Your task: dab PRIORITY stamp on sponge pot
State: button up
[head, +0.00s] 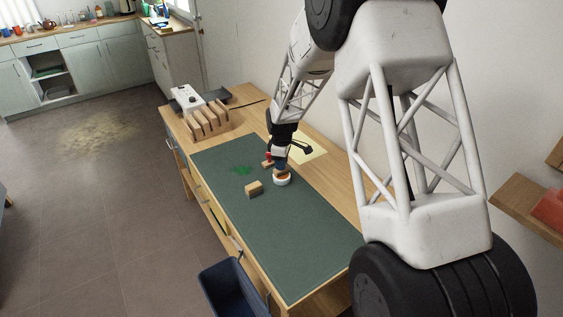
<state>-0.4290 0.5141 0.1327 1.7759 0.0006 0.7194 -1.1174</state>
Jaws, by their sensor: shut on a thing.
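My gripper (280,154) is at the middle of the desk, pointing down and shut on a stamp (281,169) with a brownish body. Its label cannot be read. A round white pot (283,182), which looks like the sponge pot, stands on the green mat directly below the held stamp. The stamp overlaps the pot's top in the view; I cannot tell whether they touch. The sponge inside is mostly hidden. Another stamp with a red handle (268,156) stands just left of my gripper.
A wooden block (254,189) lies on the green mat (300,235), near a green smear (241,170). A wooden rack (207,121) and a white device (186,98) stand at the desk's far end. Yellow paper (311,149) lies behind my gripper. A dark bin (230,289) stands before the desk.

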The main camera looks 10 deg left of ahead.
jog(key=shift+f, duration=0.65)
dwell(2.4)
jog(key=shift+r, duration=0.1)
jog(key=shift+r, duration=3.5)
jog(key=shift+a, duration=0.1)
jog(key=s+a+r+m, duration=0.5)
jog(key=s+a+r, duration=0.1)
jog(key=a+r, duration=0.3)
jog(key=s+a+r+m, duration=0.4)
jog(key=s+a+r, duration=0.3)
jog(key=a+r, duration=0.2)
jog(key=shift+a+r+m, duration=0.15)
jog(key=shift+a+m, duration=0.25)
jog(key=shift+a, duration=0.85)
